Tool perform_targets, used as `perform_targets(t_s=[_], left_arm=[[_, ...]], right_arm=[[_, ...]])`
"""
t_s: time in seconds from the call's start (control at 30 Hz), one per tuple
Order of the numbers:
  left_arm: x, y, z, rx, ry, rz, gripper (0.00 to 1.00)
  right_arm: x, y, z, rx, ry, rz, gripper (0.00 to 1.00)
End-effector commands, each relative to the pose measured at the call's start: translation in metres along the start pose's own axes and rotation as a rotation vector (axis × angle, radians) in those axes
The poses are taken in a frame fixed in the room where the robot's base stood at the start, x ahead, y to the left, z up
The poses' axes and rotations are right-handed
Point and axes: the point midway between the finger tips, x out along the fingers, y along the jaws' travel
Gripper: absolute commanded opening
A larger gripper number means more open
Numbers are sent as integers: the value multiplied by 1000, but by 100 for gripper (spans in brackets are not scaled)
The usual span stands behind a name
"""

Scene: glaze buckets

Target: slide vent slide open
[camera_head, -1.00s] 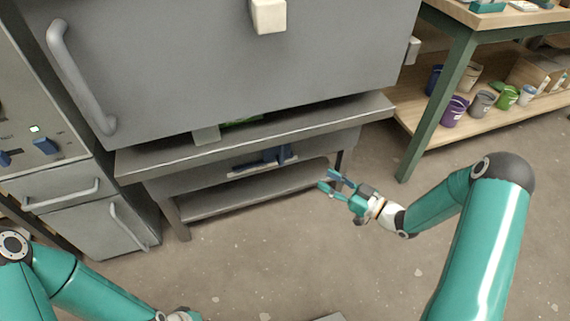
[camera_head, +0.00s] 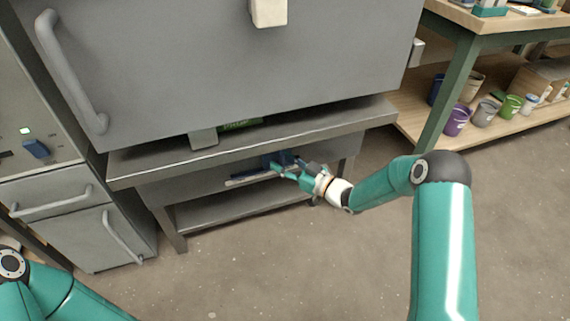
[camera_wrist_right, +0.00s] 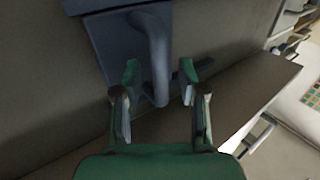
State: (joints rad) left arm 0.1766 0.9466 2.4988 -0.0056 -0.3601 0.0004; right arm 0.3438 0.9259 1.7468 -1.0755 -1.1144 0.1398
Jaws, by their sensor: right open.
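The vent slide (camera_head: 268,161) is a dark blue plate on a pale rail under the kiln's stand. In the right wrist view the plate (camera_wrist_right: 108,48) shows with its upright bar handle (camera_wrist_right: 157,45). My right gripper (camera_head: 284,166) is at the slide and partly covers it in the head view. In the right wrist view the right gripper (camera_wrist_right: 160,84) is open, with one finger on each side of the handle's near end. I cannot tell whether either finger touches it. My left gripper is out of view; only part of that arm shows at the lower left.
The large grey kiln (camera_head: 225,65) stands on a metal stand (camera_head: 260,143) whose ledge overhangs the slide. A control cabinet (camera_head: 75,205) is at left. A wooden shelf (camera_head: 425,122) with several buckets is at right. The floor in front is clear.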

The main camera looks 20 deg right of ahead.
Motion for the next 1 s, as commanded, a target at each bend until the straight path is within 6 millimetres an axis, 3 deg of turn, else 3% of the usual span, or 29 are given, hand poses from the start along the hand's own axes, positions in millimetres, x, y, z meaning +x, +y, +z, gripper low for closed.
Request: perform_targets(t_s=[0.37,0.63,1.0], left_arm=[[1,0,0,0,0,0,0],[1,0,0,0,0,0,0],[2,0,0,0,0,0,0]], right_arm=[[6,0,0,0,0,0,41],[6,0,0,0,0,1,0],[5,0,0,0,0,3,0]])
